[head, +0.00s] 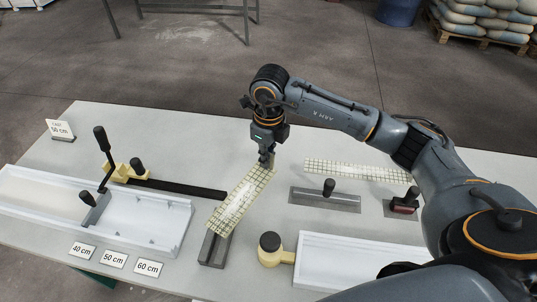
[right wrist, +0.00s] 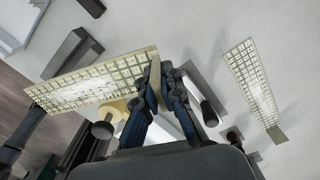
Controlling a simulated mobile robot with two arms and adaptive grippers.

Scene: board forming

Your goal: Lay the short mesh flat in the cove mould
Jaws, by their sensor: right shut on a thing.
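My right gripper (head: 266,160) is shut on one end of a cream grid mesh (head: 240,200). It holds the mesh above the table, slanting down to the lower left. In the right wrist view the held mesh (right wrist: 90,80) extends left from the fingertips (right wrist: 162,85). A second cream mesh (head: 355,171) lies on the table to the right and looks longer; it also shows in the right wrist view (right wrist: 252,82). A white mould (head: 140,222) stands at the left and another white trough (head: 340,258) at the front right. I cannot tell which is the cove mould. My left gripper is out of view.
A black bar (head: 180,187), a trowel (head: 327,195) and a small handled tool (head: 404,202) lie on the table (head: 200,130). Cards for 40, 50 and 60 cm (head: 114,260) lie at the front.

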